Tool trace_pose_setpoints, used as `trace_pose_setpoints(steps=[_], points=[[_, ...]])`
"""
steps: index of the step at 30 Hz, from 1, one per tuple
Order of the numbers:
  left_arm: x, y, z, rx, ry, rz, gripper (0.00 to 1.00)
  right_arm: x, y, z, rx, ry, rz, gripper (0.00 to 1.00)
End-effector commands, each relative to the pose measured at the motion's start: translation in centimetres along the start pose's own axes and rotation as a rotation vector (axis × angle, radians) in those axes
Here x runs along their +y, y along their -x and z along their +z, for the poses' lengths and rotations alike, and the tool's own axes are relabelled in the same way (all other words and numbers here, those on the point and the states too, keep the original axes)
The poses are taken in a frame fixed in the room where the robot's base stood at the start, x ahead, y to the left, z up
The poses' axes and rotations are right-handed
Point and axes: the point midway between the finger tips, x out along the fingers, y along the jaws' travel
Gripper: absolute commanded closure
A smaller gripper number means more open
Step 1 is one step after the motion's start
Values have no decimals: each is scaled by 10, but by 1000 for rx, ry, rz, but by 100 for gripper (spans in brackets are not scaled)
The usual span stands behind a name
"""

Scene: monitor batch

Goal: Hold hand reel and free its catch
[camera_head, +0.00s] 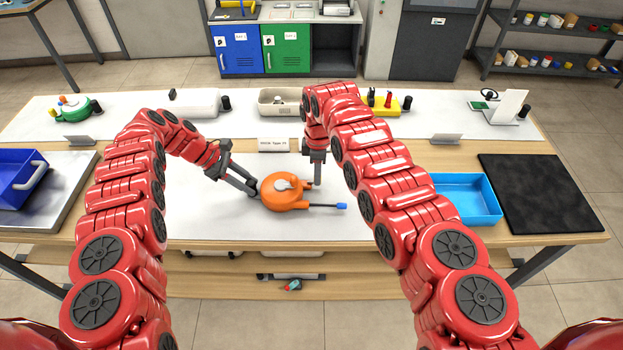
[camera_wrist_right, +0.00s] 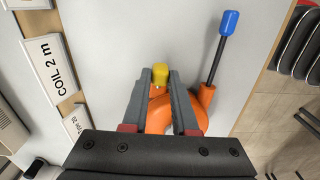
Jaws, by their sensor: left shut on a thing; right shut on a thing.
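The orange hand reel (camera_head: 285,203) lies on the white mat in the middle of the table. A dark rod with a blue tip (camera_head: 342,206) sticks out from its right side. My left gripper (camera_head: 253,188) reaches in from the left and is shut on the reel's left edge. My right gripper (camera_head: 317,184) points down at the reel's right side. In the right wrist view, its fingers (camera_wrist_right: 160,84) are shut on a small yellow catch (camera_wrist_right: 160,74), with the orange body (camera_wrist_right: 158,112) of the reel partly hidden behind them. The rod and its blue tip (camera_wrist_right: 229,22) stand clear beside the fingers.
A blue tray (camera_head: 467,197) and a black mat (camera_head: 540,190) lie to the right. A blue bin (camera_head: 20,175) stands on a metal tray at the left. Behind the reel are a label stand (camera_head: 273,145) and several other items. The white mat before the reel is clear.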

Motion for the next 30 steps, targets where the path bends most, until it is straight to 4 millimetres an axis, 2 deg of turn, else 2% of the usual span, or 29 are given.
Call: trace_pose_setpoints(steps=[20,21,26,30], points=[[0,1,-2,4,2,2,100,1,1,12,-2,-3,1,100],[0,1,-2,4,2,2,100,1,1,11,-2,-2,1,66],[0,1,-2,3,2,1,100,1,0,10,-2,-1,1,38],[0,0,-1,3,1,1,100,1,0,10,-1,0,1,38]])
